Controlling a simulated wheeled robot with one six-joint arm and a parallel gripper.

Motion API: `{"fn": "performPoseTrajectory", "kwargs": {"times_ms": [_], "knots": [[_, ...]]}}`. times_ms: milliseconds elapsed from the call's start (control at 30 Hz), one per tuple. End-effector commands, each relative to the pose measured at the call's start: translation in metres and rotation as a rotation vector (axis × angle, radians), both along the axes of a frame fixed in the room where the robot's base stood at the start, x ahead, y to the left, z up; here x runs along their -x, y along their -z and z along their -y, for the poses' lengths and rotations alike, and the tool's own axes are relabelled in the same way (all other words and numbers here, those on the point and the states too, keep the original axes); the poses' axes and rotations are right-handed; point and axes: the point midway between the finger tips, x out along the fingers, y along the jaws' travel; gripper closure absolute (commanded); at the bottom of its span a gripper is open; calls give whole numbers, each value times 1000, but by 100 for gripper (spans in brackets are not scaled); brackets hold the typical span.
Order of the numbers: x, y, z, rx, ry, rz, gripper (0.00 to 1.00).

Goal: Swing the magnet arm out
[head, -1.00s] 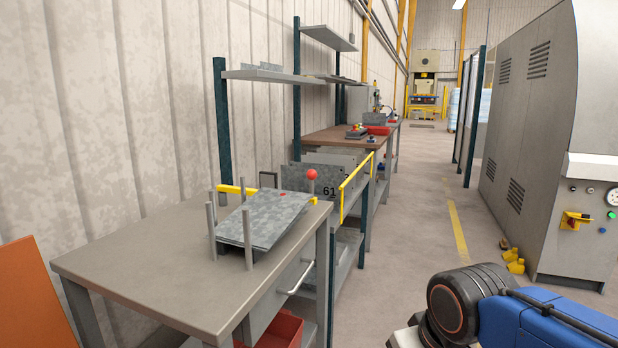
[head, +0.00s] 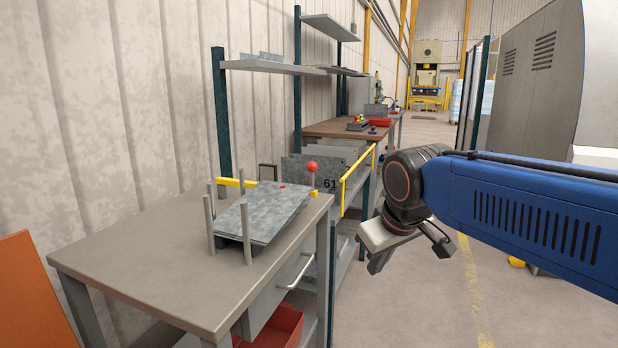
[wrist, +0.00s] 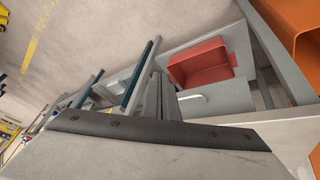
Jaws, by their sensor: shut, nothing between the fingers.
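A sheet stack (head: 262,212) lies tilted on the grey table (head: 150,262) between upright posts in the head view. A yellow bar (head: 236,183) runs at its back edge, partly hidden by the sheets. A red ball knob (head: 312,166) on a thin stem stands at the bar's right end. I cannot tell for certain that these form the magnet arm. My gripper (head: 376,266) is shut and empty, pointing down in the aisle, right of the table and apart from the knob. Its fingers also show in the wrist view (wrist: 160,98).
A rack of numbered plates (head: 322,170) with a yellow rail (head: 357,181) stands behind the table. A drawer handle (head: 297,272) sticks out of the table's right side, above a red bin (head: 275,328). A grey machine (head: 540,75) stands right; the aisle floor between is mostly clear.

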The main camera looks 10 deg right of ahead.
Motion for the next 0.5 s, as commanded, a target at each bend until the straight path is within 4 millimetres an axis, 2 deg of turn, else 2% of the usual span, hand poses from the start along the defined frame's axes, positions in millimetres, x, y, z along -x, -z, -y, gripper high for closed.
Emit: {"fn": "performPoseTrajectory", "kwargs": {"times_ms": [33, 200, 400, 500], "knots": [[-23, -18, -4, 21, -30, 8, 100], [-92, -72, -18, 93, -125, 43, 100], [-171, -126, -41, 176, -228, 83, 100], [-204, -146, -52, 213, -271, 100, 100]]}}
